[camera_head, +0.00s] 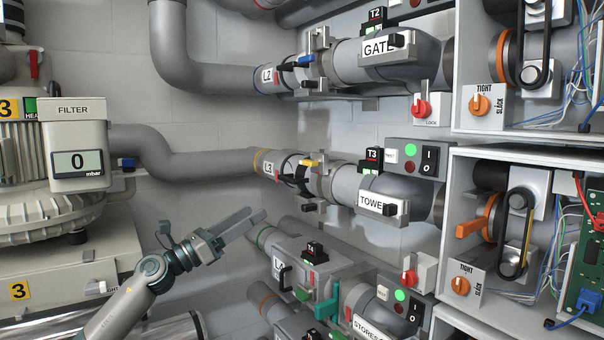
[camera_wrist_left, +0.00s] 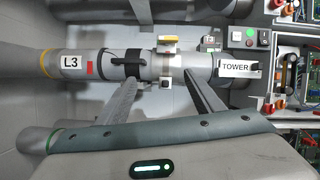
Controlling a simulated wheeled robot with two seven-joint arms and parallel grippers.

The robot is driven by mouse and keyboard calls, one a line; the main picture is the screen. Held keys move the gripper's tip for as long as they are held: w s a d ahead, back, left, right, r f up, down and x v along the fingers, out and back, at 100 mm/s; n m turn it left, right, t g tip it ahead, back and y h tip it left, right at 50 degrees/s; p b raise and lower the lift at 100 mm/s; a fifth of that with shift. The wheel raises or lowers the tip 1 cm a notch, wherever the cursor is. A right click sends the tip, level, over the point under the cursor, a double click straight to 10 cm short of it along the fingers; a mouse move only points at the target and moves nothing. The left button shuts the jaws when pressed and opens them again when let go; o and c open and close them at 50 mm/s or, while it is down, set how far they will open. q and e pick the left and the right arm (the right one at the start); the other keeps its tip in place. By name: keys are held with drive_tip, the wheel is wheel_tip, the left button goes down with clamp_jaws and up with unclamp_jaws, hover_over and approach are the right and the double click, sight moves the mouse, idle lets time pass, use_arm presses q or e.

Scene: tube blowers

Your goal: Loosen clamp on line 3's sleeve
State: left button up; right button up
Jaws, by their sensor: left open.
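Line 3 is the grey pipe with the yellow ring and L3 label (camera_head: 268,168); the label also shows in the wrist view (camera_wrist_left: 71,59). Its sleeve carries a black strap-like loop (camera_wrist_left: 125,62). Right of it is a metal clamp (camera_wrist_left: 165,60) with a yellow lever (camera_head: 312,162), which also shows in the wrist view (camera_wrist_left: 167,39). My left gripper (camera_head: 256,216) is open and empty, below and left of the clamp in the head view. In the wrist view its two fingers (camera_wrist_left: 160,80) point at the sleeve, spread on either side below the clamp, apparently apart from it.
The TOWER box (camera_head: 378,204) and a switch panel (camera_head: 410,158) lie right of the clamp. The L2 pipe (camera_head: 267,76) runs above, the L4 line (camera_head: 279,266) below. An open blower cabinet (camera_head: 465,155) stands right; the filter unit (camera_head: 76,112) stands left.

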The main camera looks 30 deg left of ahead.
sight(305, 164)
use_arm(q)
drive_tip(key=r+m, duration=0.1)
drive_tip(key=s+r+m, duration=0.1)
drive_tip(key=r, duration=0.1)
drive_tip(key=d+r+h, duration=0.1)
drive_tip(key=shift+s+r+m, duration=0.2)
drive_tip(key=shift+r+m, duration=0.05)
drive_tip(key=shift+m, duration=0.15)
use_arm(e)
drive_tip(key=shift+a, duration=0.1)
use_arm(q)
drive_tip(key=shift+a, duration=0.1)
use_arm(e)
drive_tip(key=shift+r, duration=0.1)
